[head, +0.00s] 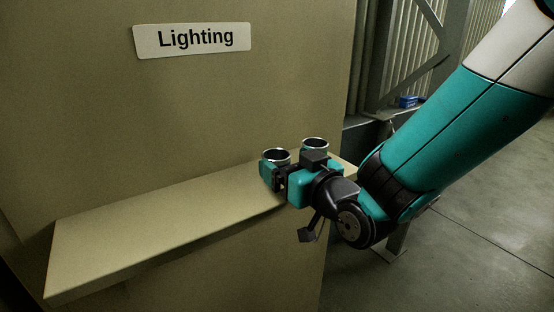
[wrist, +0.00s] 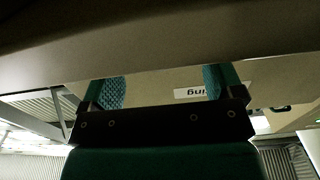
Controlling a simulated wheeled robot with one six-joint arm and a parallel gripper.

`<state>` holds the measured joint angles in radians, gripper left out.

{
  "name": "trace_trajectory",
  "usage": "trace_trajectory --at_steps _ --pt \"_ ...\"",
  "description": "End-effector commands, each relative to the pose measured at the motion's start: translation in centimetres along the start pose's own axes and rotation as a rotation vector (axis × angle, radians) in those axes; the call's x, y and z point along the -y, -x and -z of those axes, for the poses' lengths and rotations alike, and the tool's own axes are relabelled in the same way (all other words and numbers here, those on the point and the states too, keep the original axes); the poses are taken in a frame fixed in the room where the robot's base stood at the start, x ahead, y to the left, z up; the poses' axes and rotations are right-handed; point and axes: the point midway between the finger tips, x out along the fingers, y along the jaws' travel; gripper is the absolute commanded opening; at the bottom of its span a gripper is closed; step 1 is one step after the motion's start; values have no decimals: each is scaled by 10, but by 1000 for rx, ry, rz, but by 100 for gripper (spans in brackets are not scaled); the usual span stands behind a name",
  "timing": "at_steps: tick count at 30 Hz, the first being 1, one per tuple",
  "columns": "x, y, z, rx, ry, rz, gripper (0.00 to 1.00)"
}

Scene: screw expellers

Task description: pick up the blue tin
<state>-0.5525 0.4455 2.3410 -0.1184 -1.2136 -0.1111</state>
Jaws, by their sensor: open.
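A small blue object (head: 407,101), perhaps the blue tin, lies on a dark ledge in the background of the head view, right of the shelf. It is too small to tell its shape well. My gripper (head: 273,177) is at the right end of the shelf, well left of and nearer than the blue object. In the wrist view, my gripper (wrist: 164,88) has its two textured fingers wide apart, with nothing seen between them. No blue thing shows in the wrist view.
A wall with a "Lighting" sign (head: 194,40) rises behind. Open floor (head: 470,245) lies right.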

Motion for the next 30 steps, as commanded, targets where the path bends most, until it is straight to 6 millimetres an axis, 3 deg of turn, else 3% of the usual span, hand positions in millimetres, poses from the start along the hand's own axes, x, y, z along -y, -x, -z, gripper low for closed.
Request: trace_trajectory --at_steps 7,16,17,21,24,30 --pt "0 -35 4 1 0 0 86" --pt "0 -42 0 1 -1 0 86" --pt "0 -42 0 1 -1 0 84" --pt "0 -42 0 0 0 0 52" --pt "0 -42 1 0 0 0 33" --pt "0 -42 1 0 0 0 33"
